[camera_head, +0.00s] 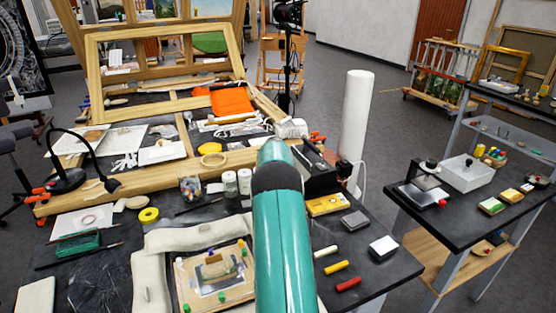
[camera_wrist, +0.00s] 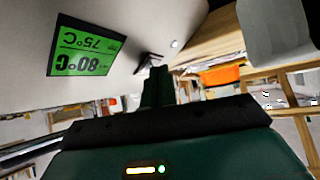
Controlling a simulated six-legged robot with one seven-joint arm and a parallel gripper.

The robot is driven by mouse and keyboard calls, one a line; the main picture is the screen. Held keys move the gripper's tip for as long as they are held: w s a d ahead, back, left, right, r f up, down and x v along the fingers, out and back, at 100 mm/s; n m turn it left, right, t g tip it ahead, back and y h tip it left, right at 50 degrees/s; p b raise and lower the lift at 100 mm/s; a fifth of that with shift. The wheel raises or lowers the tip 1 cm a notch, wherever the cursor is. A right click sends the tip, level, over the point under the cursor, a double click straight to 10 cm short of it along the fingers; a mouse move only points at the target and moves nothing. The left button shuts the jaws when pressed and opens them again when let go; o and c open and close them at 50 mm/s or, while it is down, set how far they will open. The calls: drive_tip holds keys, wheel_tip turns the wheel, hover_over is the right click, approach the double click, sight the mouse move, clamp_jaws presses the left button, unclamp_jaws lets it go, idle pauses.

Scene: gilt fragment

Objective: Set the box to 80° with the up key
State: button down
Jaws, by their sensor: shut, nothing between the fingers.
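In the wrist view the box's pale grey face (camera_wrist: 120,25) fills the upper left. Its green display (camera_wrist: 83,47) appears upside down, with 80°C in large digits and 75°C in smaller ones. A small light round spot (camera_wrist: 174,43) shows on the face to the right of the display. My gripper (camera_wrist: 153,68) is shut and empty, with its tip at or very near the face; I cannot tell whether it touches. I cannot make out the up key. In the head view a dark box (camera_head: 320,182) stands just right of my arm, which hides part of it and my gripper.
A yellow box (camera_head: 328,205), a grey block (camera_head: 355,220) and several coloured sticks (camera_head: 336,267) lie on the dark table right of my arm. A white roll (camera_head: 356,125) stands behind. Jars (camera_head: 230,184) and a wooden frame (camera_head: 100,75) are to the left.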

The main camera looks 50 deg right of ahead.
idle(0.3)
drive_tip(key=shift+w+a+r, duration=0.2)
drive_tip(key=shift+a+r, duration=0.2)
drive_tip(key=shift+r, duration=0.3)
drive_tip(key=shift+w+a+r, duration=0.25)
drive_tip(key=shift+a+r, duration=0.15)
drive_tip(key=shift+r, duration=0.3)
drive_tip(key=shift+w+a+r, duration=0.2)
drive_tip(key=shift+a+r, duration=0.15)
drive_tip(key=shift+r, duration=0.3)
drive_tip(key=shift+w+a+r, duration=0.25)
drive_tip(key=shift+a+r, duration=0.15)
drive_tip(key=shift+r, duration=0.3)
